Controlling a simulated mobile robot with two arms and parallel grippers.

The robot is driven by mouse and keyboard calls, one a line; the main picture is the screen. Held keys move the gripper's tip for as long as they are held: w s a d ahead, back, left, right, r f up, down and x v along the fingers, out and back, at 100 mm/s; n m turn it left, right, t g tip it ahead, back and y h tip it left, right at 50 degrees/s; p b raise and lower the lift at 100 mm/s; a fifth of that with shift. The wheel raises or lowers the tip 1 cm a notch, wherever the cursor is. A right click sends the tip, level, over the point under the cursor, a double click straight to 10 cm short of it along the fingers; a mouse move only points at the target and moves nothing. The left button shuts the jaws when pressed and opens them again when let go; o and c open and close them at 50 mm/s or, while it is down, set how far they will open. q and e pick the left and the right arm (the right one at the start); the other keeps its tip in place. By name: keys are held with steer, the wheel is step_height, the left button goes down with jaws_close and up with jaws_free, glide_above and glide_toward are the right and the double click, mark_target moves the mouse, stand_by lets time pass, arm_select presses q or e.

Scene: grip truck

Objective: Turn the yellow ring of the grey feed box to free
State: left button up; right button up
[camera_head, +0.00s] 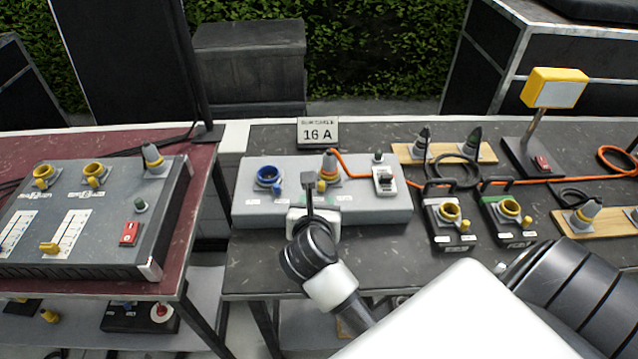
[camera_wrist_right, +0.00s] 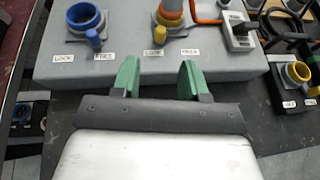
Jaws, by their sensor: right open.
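The grey feed box (camera_head: 385,212) sits on the dark middle table. Its yellow ring (camera_head: 331,180) surrounds the base of a grey and yellow plug (camera_head: 329,160). In the right wrist view the yellow ring (camera_wrist_right: 171,19) has a yellow lever (camera_wrist_right: 162,34) pointing toward the front, above and between the LOCK label (camera_wrist_right: 153,53) and the FREE label (camera_wrist_right: 189,51), nearer LOCK. My right gripper (camera_wrist_right: 158,78) is open and empty, its green fingers in front of the ring, apart from it. In the head view this gripper (camera_head: 309,182) partly hides the box front. My left gripper is not in view.
A blue ring socket (camera_head: 268,178) with its own lever is left of the yellow ring. A white switch unit (camera_head: 385,180) and orange cable (camera_head: 350,172) are to the right. A 16 A sign (camera_head: 318,132) stands behind. Two black boxes (camera_head: 449,232) stand right of the feed box.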

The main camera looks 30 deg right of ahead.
mark_target(321, 183)
steer(key=p+x, duration=0.1)
steer(key=x, duration=0.9)
steer(key=shift+w+d+p, duration=0.1)
steer(key=shift+d+p, duration=0.15)
steer(key=shift+p, duration=0.05)
